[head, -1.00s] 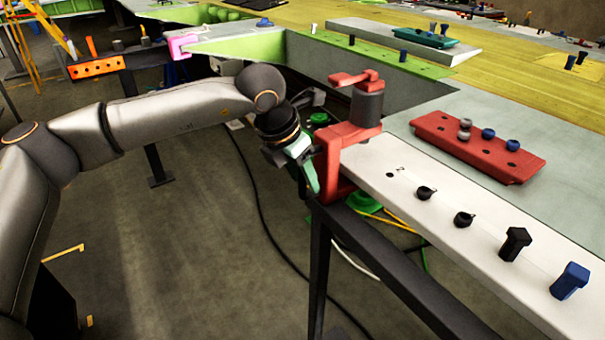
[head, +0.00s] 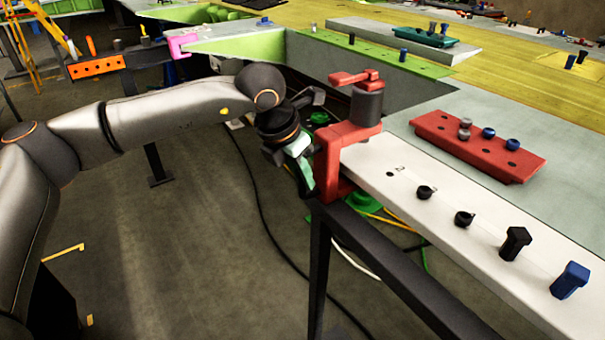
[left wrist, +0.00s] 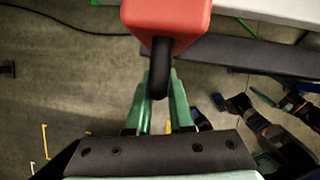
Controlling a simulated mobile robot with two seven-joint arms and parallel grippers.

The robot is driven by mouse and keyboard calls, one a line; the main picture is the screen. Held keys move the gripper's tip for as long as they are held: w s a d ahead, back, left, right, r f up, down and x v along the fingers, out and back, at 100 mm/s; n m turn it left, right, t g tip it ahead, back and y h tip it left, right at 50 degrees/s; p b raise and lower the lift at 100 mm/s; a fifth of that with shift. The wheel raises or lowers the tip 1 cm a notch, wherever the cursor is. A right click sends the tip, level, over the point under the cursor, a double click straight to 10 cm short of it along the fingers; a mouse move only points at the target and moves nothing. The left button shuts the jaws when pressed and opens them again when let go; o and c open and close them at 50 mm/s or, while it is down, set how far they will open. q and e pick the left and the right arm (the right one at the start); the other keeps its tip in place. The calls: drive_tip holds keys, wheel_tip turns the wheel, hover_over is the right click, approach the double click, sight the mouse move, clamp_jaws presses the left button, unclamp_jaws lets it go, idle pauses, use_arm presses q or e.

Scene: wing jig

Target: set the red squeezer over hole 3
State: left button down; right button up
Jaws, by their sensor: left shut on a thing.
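The red squeezer (head: 330,155) is a C-shaped tool with a dark grey cylinder and a red top lever. In the left wrist view the green fingers (left wrist: 162,105) close about the black handle (left wrist: 160,68), below the red body (left wrist: 168,18). Hole 3 cannot be made out clearly; black fasteners (head: 425,192) stand further along the strip. My right gripper is not in view.
A red tray (head: 478,150) with several pegs lies behind the strip. A black bolt (head: 515,243) and a blue one (head: 570,280) stand at the strip's near right. A dark rail (head: 400,275) runs below the strip's front edge.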

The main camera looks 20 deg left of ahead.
use_arm(q)
drive_tip(key=shift+d, duration=0.1)
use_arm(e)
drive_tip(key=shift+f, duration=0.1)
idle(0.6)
use_arm(q)
drive_tip(key=shift+s+d+f+b, duration=0.15)
drive_tip(key=shift+s+d+b, duration=0.1)
drive_tip(key=shift+b, duration=0.1)
drive_tip(key=s+d+b, duration=0.7)
drive_tip(key=s+d, duration=0.2)
drive_tip(key=d, duration=0.3)
drive_tip(key=shift+s+d+b, duration=0.2)
drive_tip(key=shift+s+b, duration=0.1)
drive_tip(key=shift+s, duration=0.1)
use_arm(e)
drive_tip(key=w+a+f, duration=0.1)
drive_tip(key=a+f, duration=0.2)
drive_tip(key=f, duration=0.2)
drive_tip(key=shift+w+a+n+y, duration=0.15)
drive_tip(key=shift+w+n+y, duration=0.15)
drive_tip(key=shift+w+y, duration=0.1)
use_arm(q)
drive_tip(key=c, duration=0.8)
unclamp_jaws()
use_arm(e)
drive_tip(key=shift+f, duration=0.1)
use_arm(q)
drive_tip(key=shift+r, duration=0.2)
